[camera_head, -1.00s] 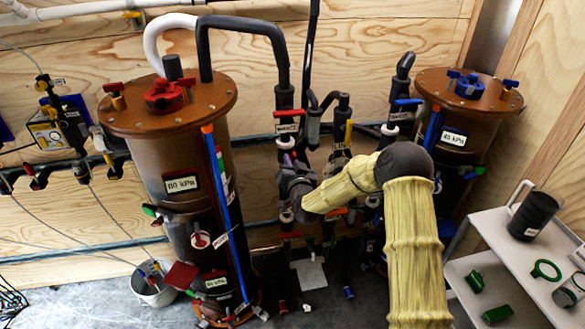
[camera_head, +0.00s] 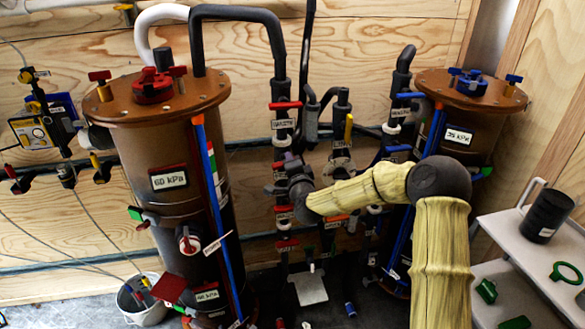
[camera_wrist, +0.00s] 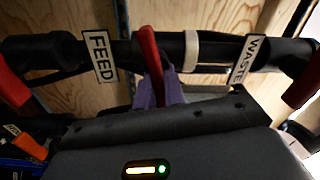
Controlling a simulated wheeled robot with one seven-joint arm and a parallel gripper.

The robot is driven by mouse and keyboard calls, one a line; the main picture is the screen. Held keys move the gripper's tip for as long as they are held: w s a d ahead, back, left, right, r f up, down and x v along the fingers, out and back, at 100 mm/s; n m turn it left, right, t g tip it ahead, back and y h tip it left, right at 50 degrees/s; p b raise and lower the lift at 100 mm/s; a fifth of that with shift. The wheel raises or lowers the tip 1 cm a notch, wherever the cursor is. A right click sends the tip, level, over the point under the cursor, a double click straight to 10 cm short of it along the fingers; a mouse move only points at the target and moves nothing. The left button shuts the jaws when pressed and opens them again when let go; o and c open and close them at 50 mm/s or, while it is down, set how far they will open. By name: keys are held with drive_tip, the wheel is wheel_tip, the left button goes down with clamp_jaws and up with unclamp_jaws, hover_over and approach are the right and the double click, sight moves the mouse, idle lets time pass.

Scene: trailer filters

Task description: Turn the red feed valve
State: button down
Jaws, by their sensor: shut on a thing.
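In the wrist view a red valve handle (camera_wrist: 150,55) stands across a dark pipe, between the FEED label (camera_wrist: 101,58) and the WASTE label (camera_wrist: 245,59). The purple fingers of my gripper (camera_wrist: 158,92) are shut on this handle, around its near part. In the head view my gripper (camera_head: 290,160) is at the pipework right of the left brown tank (camera_head: 180,229). There my wrist covers the gripped handle, so its angle cannot be told from that view.
Other red handles (camera_wrist: 10,85) flank the pipe in the wrist view. The left tank's gauge (camera_head: 169,179) seems to read 60 kPa. A second brown tank (camera_head: 435,128) stands right. A grey cart (camera_head: 520,240) with a black canister (camera_head: 546,214) is at the right edge.

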drive_tip(key=shift+w+d+f+m+b, duration=0.1)
drive_tip(key=shift+d+m+b, duration=0.15)
drive_tip(key=shift+m, duration=0.3)
drive_tip(key=shift+w+d+f+m+b, duration=0.1)
drive_tip(key=shift+m+b, duration=0.25)
drive_tip(key=shift+m, duration=0.2)
drive_tip(key=shift+a+r+m, duration=0.1)
drive_tip(key=shift+m, duration=0.2)
drive_tip(key=shift+s+a, duration=0.15)
drive_tip(key=shift+a, duration=0.1)
drive_tip(key=c, duration=1.5)
unclamp_jaws()
drive_tip(key=shift+s, duration=0.1)
drive_tip(key=shift+d, duration=0.1)
